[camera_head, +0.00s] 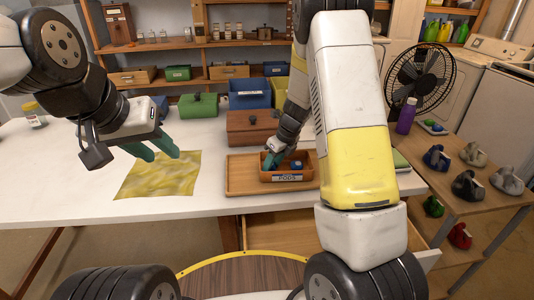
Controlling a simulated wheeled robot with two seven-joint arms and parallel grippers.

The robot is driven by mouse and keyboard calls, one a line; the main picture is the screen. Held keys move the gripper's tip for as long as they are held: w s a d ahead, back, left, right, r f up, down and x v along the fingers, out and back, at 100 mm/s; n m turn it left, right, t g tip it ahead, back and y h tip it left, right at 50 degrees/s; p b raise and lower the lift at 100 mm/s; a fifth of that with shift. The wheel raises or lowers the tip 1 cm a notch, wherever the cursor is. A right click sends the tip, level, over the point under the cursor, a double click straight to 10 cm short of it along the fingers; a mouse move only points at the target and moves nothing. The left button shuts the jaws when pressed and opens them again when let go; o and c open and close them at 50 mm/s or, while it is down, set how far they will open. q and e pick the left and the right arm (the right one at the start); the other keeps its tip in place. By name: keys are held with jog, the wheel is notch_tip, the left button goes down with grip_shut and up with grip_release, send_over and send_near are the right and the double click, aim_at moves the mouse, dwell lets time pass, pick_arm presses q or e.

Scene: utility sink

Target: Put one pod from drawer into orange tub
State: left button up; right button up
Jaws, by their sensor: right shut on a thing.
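The orange tub (286,177), with a label reading "PODS" on its front, stands on a wooden tray (240,187) on the white table. A dark blue pod (296,165) shows inside the tub. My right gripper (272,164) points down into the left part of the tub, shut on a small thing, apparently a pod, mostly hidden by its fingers. An open wooden drawer (270,237) shows below the table's front edge, partly covered by my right arm. My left gripper (163,154) is open and empty above the yellow cloth.
A yellow patterned cloth (160,178) lies left of the tray. A brown box (250,127), a green box (198,106) and a blue bin (248,94) stand behind. A side table at the right holds a purple bottle (406,116) and several tape dispensers.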

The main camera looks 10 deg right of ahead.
jog(key=shift+s+f, duration=0.3)
jog(key=shift+f, duration=0.3)
jog(key=o, duration=1.1)
jog(key=shift+c, duration=0.2)
jog(key=shift+r, duration=0.3)
jog(key=w+v, duration=0.1)
jog(key=v, duration=1.1)
jog(key=s+r+n+t, duration=0.1)
jog(key=s+r+n, duration=0.4)
jog(key=s+n, duration=0.3)
jog(key=s+r+n+t, duration=0.1)
jog(key=s+r+n, duration=0.4)
jog(key=s+n, duration=0.4)
jog(key=s+r+n+t+h, duration=0.1)
jog(key=s+r+n, duration=0.5)
jog(key=n, duration=0.5)
jog(key=shift+s+a+n+t, duration=0.3)
jog(key=shift+s+n+t, duration=0.1)
jog(key=shift+s, duration=0.95)
